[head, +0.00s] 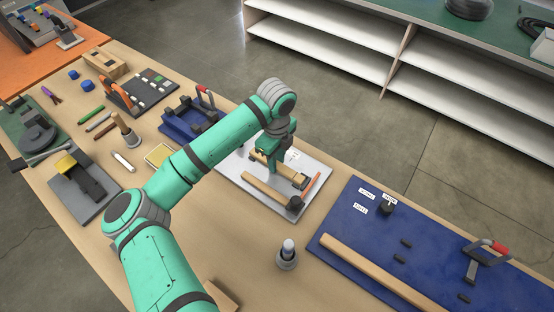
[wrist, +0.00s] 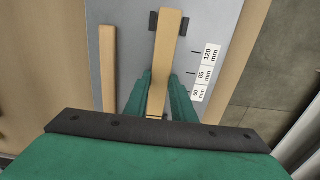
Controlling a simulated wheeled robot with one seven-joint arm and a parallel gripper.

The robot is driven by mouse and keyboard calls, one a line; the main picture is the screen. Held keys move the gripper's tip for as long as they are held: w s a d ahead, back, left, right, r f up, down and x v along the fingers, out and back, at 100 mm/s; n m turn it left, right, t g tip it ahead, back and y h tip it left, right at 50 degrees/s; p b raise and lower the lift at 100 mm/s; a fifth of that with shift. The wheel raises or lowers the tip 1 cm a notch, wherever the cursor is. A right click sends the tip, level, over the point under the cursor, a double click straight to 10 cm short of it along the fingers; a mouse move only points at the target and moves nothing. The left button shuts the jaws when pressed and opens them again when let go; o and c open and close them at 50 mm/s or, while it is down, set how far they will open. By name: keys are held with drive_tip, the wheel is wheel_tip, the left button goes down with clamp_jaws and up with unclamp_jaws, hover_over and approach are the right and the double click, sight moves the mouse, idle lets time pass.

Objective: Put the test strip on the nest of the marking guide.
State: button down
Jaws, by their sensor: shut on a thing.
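The test strip (wrist: 167,55) is a pale wood-coloured bar. My gripper (wrist: 158,100) is shut on it, with a green finger on each side near its lower end in the wrist view. The marking guide is a light grey plate (head: 232,172) with a wooden rail (head: 265,191) along one side. The strip also shows in the head view (head: 284,170), over the plate. Its far end lies between two black blocks of the nest (wrist: 183,28). I cannot tell whether the strip touches the nest. My gripper (head: 268,170) partly hides the strip's near end.
White labels (wrist: 208,73) with millimetre marks lie right of the strip. An orange stick (head: 312,184) and a black knob (head: 295,203) are on the plate. A grey post (head: 287,255) stands in front. A blue board (head: 335,225) lies to the right. Blue and black fixtures (head: 190,118) stand left.

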drive_tip(key=shift+s, duration=0.1)
drive_tip(key=c, duration=1.5)
unclamp_jaws()
drive_tip(key=shift+f, duration=0.15)
wheel_tip(320, 180, up, 12)
drive_tip(key=shift+r, duration=0.2)
drive_tip(key=shift+d, duration=0.1)
